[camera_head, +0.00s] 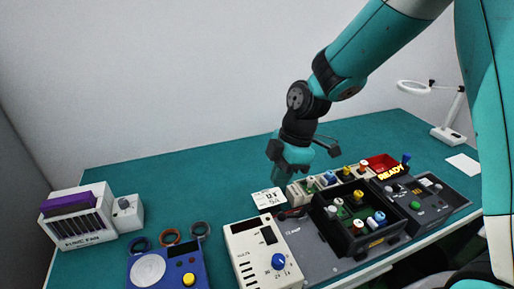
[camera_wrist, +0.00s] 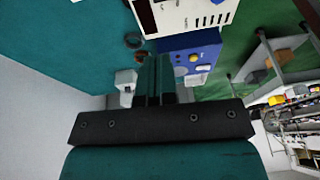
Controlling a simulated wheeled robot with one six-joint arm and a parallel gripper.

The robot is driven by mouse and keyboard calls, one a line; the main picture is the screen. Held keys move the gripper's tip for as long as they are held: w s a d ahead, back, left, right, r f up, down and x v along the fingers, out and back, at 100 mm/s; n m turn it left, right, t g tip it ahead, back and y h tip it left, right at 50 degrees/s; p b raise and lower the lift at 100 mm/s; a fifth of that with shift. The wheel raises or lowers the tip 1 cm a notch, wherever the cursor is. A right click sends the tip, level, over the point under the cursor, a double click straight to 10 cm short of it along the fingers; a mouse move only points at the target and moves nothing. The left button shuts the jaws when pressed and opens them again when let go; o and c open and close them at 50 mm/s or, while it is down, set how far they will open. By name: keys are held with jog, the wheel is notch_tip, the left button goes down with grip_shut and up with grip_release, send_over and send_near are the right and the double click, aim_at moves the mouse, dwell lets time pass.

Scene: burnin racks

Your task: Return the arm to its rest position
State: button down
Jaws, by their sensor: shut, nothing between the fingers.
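My gripper (camera_head: 291,165) hangs over the back of the green-topped bench (camera_head: 200,184), below my teal arm that reaches in from the upper right. In the head view it is in the air above and behind the white instrument with the blue knob (camera_head: 246,245). The wrist view shows the two teal fingers (camera_wrist: 155,78) close together and shut, with nothing held. The black palm plate fills the lower middle of that view.
A dark tray (camera_head: 350,243) with several coloured knobbed parts sits front right, beside a "READY" panel (camera_head: 433,196). A blue device (camera_head: 165,268), rings (camera_head: 170,236) and a white rack (camera_head: 77,220) stand left. A ring lamp (camera_head: 446,132) stands back right. The back-left bench is clear.

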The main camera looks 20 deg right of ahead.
jog(key=s+a+r+m, duration=0.1)
jog(key=s+r+m, duration=0.4)
jog(key=s, duration=0.5)
jog(key=s+a+r+m, duration=0.2)
jog(key=s+r+m, duration=0.4)
jog(key=s, duration=0.3)
jog(key=shift+s+a+r+m+t+y+b, duration=0.2)
jog(key=shift+s+a+m+t+y+b, duration=0.1)
jog(key=shift+s+y+b, duration=0.15)
